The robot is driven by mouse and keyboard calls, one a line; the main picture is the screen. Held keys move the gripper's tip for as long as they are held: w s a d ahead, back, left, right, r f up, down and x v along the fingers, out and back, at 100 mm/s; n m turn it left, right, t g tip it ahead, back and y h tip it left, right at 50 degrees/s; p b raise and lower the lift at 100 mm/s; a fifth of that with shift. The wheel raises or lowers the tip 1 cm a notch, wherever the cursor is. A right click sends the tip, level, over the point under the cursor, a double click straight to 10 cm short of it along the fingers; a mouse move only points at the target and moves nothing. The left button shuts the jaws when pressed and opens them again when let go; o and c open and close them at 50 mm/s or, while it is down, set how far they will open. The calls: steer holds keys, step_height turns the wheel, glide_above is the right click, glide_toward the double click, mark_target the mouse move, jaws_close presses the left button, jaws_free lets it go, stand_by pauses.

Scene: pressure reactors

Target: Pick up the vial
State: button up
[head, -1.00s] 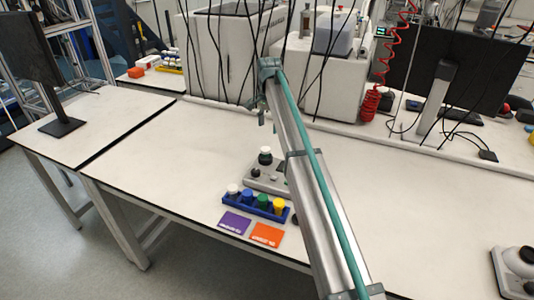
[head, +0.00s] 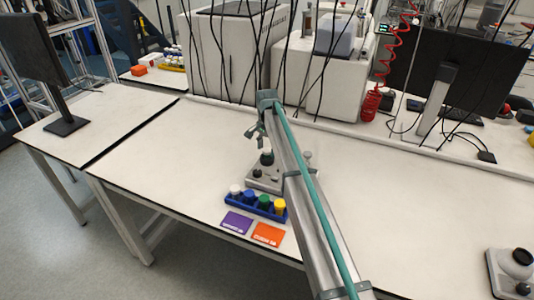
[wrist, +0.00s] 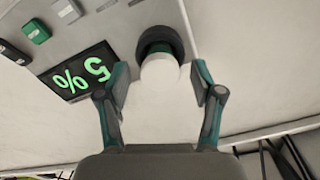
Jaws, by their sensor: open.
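The vial (wrist: 160,74) shows in the wrist view as a white round top in front of a dark round holder on a grey device (wrist: 97,38). The device has a black display with green "5%". In the head view the vial (head: 266,157) stands upright on the device (head: 262,178). My gripper (wrist: 160,82) is open, with one finger on each side of the white top and a visible gap at both sides. In the head view my gripper (head: 257,131) is just above the vial. The vial's lower part is hidden in the wrist view.
A blue rack (head: 254,208) with several coloured caps stands in front of the device. A purple card (head: 237,222) and an orange card (head: 268,235) lie before it. A grey-white device (head: 512,272) stands at the right.

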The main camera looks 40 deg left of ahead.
steer(key=shift+f, duration=0.55)
steer(key=c, duration=1.2)
steer(key=shift+r, duration=0.1)
